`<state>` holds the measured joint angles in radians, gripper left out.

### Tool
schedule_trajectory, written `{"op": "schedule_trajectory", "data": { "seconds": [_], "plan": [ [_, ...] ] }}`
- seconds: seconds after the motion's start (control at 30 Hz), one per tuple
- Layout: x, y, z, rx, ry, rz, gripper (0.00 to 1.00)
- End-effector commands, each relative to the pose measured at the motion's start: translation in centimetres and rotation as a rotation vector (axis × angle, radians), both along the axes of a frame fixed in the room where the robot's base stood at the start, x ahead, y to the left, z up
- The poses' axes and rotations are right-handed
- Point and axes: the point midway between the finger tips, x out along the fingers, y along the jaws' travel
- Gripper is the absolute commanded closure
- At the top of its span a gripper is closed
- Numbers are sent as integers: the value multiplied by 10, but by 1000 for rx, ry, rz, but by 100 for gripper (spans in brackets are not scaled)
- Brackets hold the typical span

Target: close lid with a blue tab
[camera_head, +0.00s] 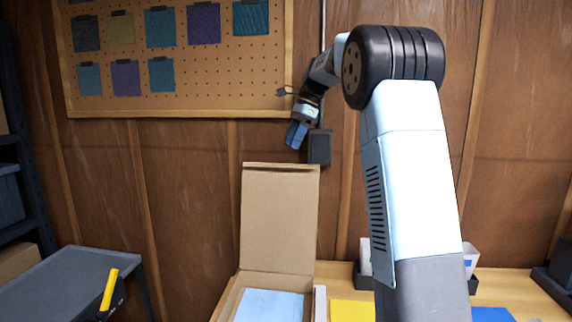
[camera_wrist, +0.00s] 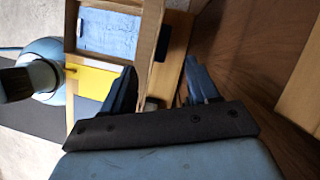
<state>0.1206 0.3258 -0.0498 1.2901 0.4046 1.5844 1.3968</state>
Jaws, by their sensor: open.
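A cardboard box (camera_head: 226,303) stands on the wooden table with its lid (camera_head: 278,215) raised nearly upright at the back. Light blue material (camera_head: 268,306) lies inside; it also shows in the wrist view (camera_wrist: 108,32). The lid (camera_wrist: 150,40) appears nearly edge-on in the wrist view, with a small dark piece (camera_wrist: 163,43) beside it; I cannot tell whether that is the blue tab. No blue tab shows clearly in the head view. My gripper (camera_head: 297,135) is above the lid's top edge and to its right, apart from it. In the wrist view my gripper (camera_wrist: 160,88) is open and empty.
A pegboard (camera_head: 180,60) with fabric swatches hangs on the wooden wall. A dark box (camera_head: 319,147) is on the wall by my gripper. A grey table (camera_head: 65,285) stands left.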

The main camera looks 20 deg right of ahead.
Motion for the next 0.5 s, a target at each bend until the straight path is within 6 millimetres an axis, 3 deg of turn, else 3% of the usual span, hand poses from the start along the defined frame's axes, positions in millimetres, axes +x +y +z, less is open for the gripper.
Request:
{"op": "schedule_trajectory", "data": {
  "seconds": [0.3,0.5],
  "plan": [
    [0,21,-50,0,1,2,41],
    [0,29,-68,0,0,2,41]
  ]
}}
